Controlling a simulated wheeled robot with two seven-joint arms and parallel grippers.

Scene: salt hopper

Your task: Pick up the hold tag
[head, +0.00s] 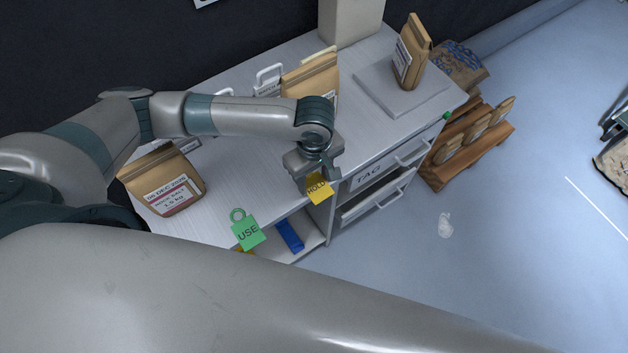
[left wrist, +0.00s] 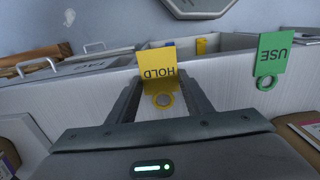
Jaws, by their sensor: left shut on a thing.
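The yellow hold tag (head: 319,190) is at my left gripper (head: 316,172), at the front edge of the bench. In the left wrist view the tag (left wrist: 157,68) appears upside down, with its ring between the fingers of the left gripper (left wrist: 162,98). The left gripper is shut on it. The green use tag (head: 248,232) hangs at the front edge to the left, and it also shows in the left wrist view (left wrist: 271,58). My right gripper is not in view.
The bench top (head: 225,185) carries a brown dated bag (head: 163,180), another bag behind my left arm, and a grey plate (head: 372,97) with an upright bag (head: 411,52). A drawer labelled TAG (head: 369,174) stands partly open.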

